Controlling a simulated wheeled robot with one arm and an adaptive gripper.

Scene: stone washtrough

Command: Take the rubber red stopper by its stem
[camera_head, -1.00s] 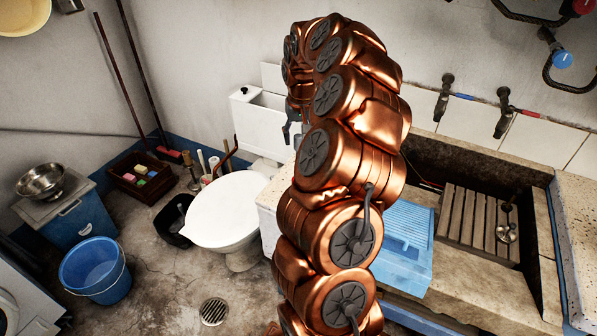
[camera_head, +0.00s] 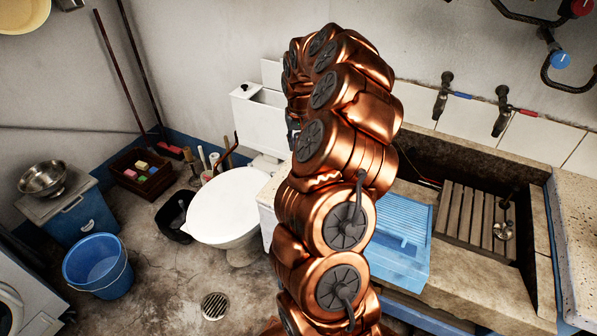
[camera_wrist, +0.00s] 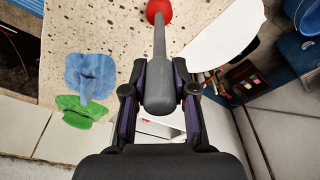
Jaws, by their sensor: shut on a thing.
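In the wrist view a red stopper head (camera_wrist: 158,11) shows at the top edge, partly cut off by the frame. A grey stem (camera_wrist: 159,45) runs from it down to a thicker rounded grey end. My gripper (camera_wrist: 159,72) has one finger on each side of this thick part and is shut on it. The speckled counter lies behind the stopper; whether the red head touches it, I cannot tell. In the head view my arm hides the stopper and nearly all of the gripper.
The toilet (camera_head: 228,208) stands left of my arm. The stone trough (camera_head: 480,285) with a blue washboard (camera_head: 403,240) is to the right. Taps (camera_head: 502,112) project above it.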

